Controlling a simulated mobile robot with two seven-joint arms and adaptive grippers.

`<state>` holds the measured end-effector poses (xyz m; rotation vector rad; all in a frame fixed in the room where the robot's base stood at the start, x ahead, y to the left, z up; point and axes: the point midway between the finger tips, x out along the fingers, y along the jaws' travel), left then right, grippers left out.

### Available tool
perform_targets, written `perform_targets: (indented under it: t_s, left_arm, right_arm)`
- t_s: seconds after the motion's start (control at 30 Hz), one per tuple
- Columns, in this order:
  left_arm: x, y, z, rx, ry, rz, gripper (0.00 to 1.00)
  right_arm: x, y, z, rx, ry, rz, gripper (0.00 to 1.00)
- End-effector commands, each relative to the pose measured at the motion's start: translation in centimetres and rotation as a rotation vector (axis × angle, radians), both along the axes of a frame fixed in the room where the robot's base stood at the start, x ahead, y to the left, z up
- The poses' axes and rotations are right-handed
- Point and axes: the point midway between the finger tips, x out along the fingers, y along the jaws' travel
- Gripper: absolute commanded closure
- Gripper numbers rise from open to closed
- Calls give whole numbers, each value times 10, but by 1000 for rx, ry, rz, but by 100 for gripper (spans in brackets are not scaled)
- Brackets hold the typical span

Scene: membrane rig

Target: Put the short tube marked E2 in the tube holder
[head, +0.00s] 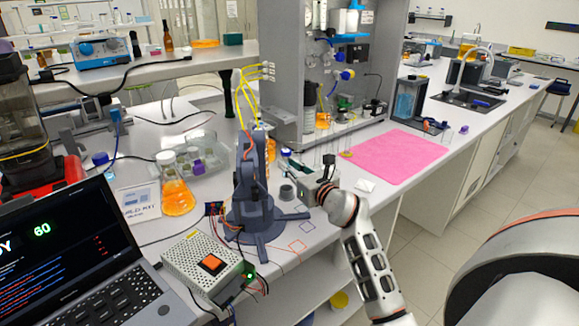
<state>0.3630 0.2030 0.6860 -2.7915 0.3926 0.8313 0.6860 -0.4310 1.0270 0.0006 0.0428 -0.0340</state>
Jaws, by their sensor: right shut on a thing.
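My right gripper (292,169) is over the bench, just right of the blue-grey desktop arm. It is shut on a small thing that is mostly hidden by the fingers. This may be the short tube, but no E2 mark can be read. A small grey cylinder (287,192) stands on the bench just below the gripper. I cannot tell whether it is the tube holder. My left gripper is not in view.
The blue-grey desktop arm (251,185) stands close left of my gripper. An orange-filled flask (176,186), a clear tray (190,157), a power supply (205,266) and a laptop (75,262) occupy the left. A pink mat (398,155) to the right is mostly clear.

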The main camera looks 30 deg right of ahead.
Motion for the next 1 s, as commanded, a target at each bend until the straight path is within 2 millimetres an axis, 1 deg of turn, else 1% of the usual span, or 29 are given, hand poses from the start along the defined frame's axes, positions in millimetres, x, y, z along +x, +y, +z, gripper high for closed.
perform_targets:
  t_s: [0.03,0.17,0.53,1.0]
  left_arm:
    - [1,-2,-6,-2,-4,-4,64]
    - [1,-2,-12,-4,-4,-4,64]
    - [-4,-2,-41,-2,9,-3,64]
    - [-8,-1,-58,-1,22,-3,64]
  right_arm:
    - [0,0,-8,-1,1,0,98]
    - [0,0,-14,-1,-1,0,98]
    - [0,0,-37,-1,2,0,98]
    - [0,0,-68,1,2,1,98]
